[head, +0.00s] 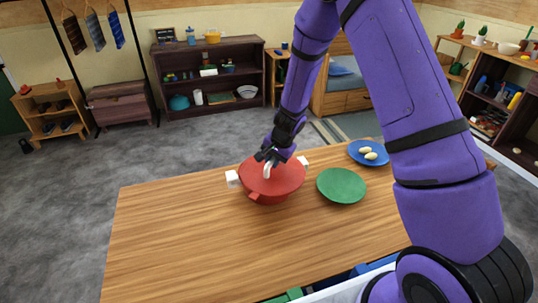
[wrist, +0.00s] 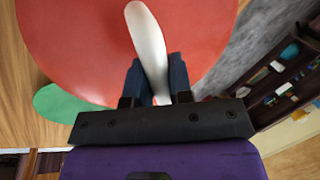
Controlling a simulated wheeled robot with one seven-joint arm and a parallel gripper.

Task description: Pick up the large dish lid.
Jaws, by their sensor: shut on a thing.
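The large dish lid (head: 285,178) is red and round with a white arched handle (head: 267,170). My gripper (head: 270,158) comes down from above and is shut on the lid's handle. In the wrist view the red lid (wrist: 80,45) fills the upper part, and the white handle (wrist: 146,40) runs down between the two dark fingers (wrist: 156,85). The handle's lower end is partly hidden by the gripper body.
A green plate (head: 342,186) lies right of the pot. A blue plate (head: 360,148) with pale egg-shaped things (head: 370,155) lies behind it. The table's left and front areas (head: 170,235) are bare. Shelves (head: 210,75) stand far off along the walls.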

